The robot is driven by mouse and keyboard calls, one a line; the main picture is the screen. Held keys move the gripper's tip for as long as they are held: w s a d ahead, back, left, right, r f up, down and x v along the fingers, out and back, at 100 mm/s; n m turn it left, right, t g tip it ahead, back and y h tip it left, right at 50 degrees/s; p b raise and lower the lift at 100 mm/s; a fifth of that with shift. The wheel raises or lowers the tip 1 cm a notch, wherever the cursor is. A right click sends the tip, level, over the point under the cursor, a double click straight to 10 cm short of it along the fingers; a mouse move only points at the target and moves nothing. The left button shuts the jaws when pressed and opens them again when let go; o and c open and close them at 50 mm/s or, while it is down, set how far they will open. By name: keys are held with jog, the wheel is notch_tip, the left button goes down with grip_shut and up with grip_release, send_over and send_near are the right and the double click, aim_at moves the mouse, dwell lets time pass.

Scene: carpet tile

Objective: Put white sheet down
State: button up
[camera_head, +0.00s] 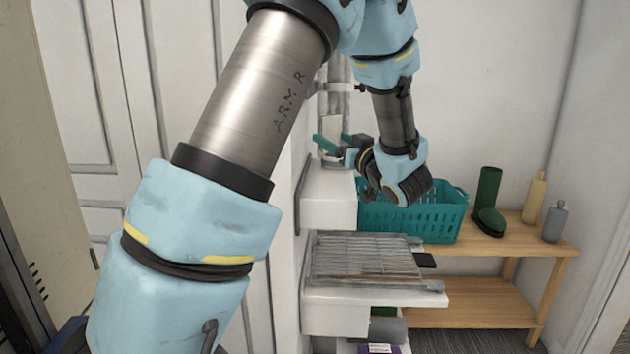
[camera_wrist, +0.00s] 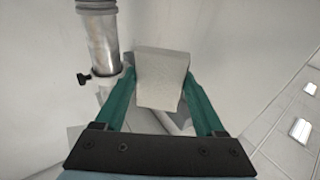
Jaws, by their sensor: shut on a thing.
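My gripper (camera_head: 338,146) shows in the head view as green fingers beside a metal pipe, above a white ledge. In the wrist view my gripper (camera_wrist: 160,95) has its green fingers on either side of the white sheet (camera_wrist: 163,78), and it is shut on it. The sheet looks like a pale, plain rectangular piece, slightly narrower at its near end.
The white ledge (camera_head: 328,200) is below my gripper. Lower down, a wire rack (camera_head: 365,258) lies on a white shelf. A teal basket (camera_head: 440,222) and bottles (camera_head: 535,197) stand on a wooden shelf unit (camera_head: 515,238) at the right. The pipe (camera_wrist: 101,45) rises close to the left finger.

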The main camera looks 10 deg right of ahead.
aim_at(332, 192)
jog(key=f, duration=0.5)
jog(key=shift+w+a+p, duration=0.1)
jog(key=shift+w+p, duration=0.1)
jog(key=shift+p, duration=0.1)
jog(key=shift+f, duration=2.35)
jog(key=shift+f, duration=0.15)
jog(key=o, duration=1.3)
jog(key=shift+c, duration=0.2)
jog(key=shift+s, duration=0.15)
jog(key=b+v, duration=0.2)
jog(key=v, duration=0.9)
jog(key=shift+s+d, duration=0.25)
jog(key=shift+s, duration=0.1)
